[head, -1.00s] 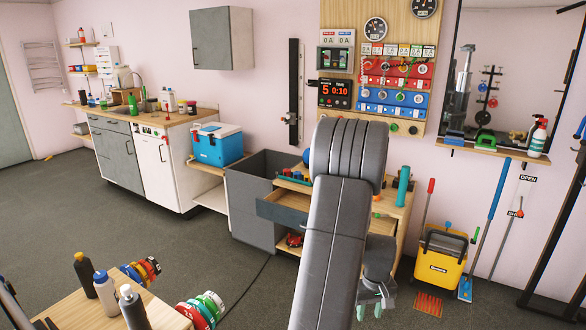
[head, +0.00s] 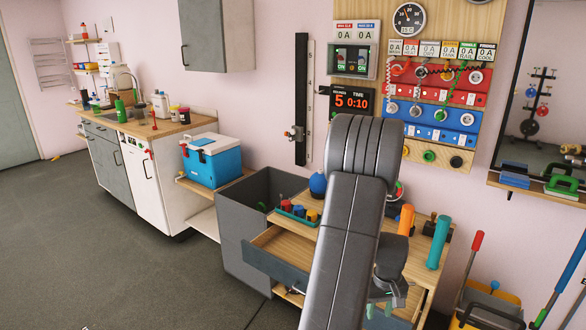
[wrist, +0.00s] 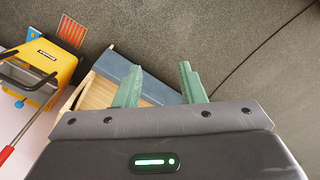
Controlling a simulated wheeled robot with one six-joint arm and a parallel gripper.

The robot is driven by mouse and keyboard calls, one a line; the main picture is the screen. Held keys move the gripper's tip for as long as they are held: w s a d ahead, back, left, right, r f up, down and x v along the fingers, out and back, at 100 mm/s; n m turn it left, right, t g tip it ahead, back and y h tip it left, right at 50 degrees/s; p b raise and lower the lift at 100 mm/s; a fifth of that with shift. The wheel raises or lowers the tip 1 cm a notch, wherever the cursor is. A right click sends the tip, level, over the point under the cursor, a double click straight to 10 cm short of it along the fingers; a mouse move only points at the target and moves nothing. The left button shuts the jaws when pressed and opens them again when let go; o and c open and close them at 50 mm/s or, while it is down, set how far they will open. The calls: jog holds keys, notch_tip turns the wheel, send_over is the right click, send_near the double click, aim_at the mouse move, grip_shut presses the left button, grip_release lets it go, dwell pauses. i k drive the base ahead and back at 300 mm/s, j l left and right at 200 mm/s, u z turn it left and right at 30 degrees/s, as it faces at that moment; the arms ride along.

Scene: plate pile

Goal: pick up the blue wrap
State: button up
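A small blue roll (head: 298,211), which looks like the blue wrap, stands in a shallow teal tray (head: 281,212) on the wooden workbench. A red roll (head: 285,203) and an orange one (head: 312,216) stand beside it. My gripper (head: 380,309) hangs to the right of the tray and nearer to me, partly hidden by my arm. In the wrist view its two green fingers (wrist: 158,67) are apart with nothing between them. The blue wrap does not show in the wrist view.
An open drawer (head: 275,262) juts from the bench. An orange cylinder (head: 406,219) and a teal cylinder (head: 438,243) stand at the bench's right. A yellow bucket (wrist: 52,65) is beyond.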

aim_at(298, 209)
jog(key=i+j+u, duration=0.2)
jog(key=i, duration=0.7)
jog(key=i+j+u, duration=0.25)
jog(key=i, duration=0.65)
jog(key=i+j+z, duration=0.25)
jog(key=z, duration=0.15)
jog(key=i+j+z, duration=0.75)
jog(key=k+j, duration=0.05)
jog(key=j, duration=0.05)
